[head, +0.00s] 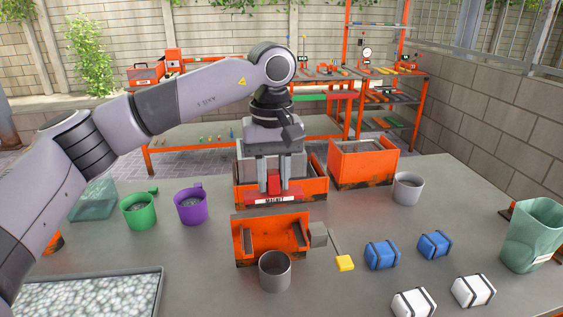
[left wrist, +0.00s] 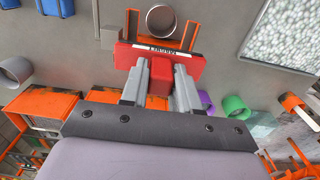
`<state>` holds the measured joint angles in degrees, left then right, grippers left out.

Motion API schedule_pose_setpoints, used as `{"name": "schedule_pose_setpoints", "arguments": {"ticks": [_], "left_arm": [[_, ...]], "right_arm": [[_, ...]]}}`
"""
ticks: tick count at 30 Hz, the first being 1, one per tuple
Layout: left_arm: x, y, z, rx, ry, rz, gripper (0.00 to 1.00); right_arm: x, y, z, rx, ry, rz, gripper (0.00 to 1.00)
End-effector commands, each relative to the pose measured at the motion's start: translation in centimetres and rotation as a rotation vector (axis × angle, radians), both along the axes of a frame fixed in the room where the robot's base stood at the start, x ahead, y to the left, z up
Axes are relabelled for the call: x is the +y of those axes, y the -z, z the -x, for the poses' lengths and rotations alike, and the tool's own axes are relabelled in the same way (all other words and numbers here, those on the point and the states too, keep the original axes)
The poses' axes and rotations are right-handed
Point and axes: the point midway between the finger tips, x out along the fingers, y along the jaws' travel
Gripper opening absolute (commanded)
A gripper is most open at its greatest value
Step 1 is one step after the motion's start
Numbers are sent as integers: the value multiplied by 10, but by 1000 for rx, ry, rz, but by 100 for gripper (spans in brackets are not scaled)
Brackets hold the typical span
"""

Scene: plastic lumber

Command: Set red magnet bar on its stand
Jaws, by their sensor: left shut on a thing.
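The red magnet bar (head: 273,200) has a white label and a raised red block in its middle. My left gripper (head: 274,180) points down and is shut on that block; the left wrist view shows its grey fingers (left wrist: 160,85) on both sides of the red bar (left wrist: 190,66). The bar looks level, in front of an orange bin (head: 323,190) and behind an orange open-topped holder (head: 241,238). I cannot tell for sure which orange piece is the stand, or whether the bar touches anything. My right gripper is not in view.
A grey cup (head: 275,272) stands at the holder's front. Green (head: 138,212) and purple (head: 190,206) mugs stand left, another grey cup (head: 407,188) right. A yellow-ended tool (head: 345,263), blue blocks (head: 382,255) and white blocks (head: 414,303) lie front right. A pellet tray (head: 90,295) fills the front left.

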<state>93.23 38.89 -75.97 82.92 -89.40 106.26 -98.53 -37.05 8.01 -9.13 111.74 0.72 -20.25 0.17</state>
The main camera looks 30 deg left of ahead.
Motion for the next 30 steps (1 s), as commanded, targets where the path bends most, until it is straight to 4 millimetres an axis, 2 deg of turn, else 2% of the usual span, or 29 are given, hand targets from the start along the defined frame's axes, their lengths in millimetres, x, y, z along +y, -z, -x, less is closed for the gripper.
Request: {"name": "schedule_pose_setpoints", "arguments": {"ticks": [8,30], "left_arm": [[0,10,0,-1,-1,0,2],[0,68,0,-1,-1,0,2]], "right_arm": [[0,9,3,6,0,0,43],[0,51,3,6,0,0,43]]}}
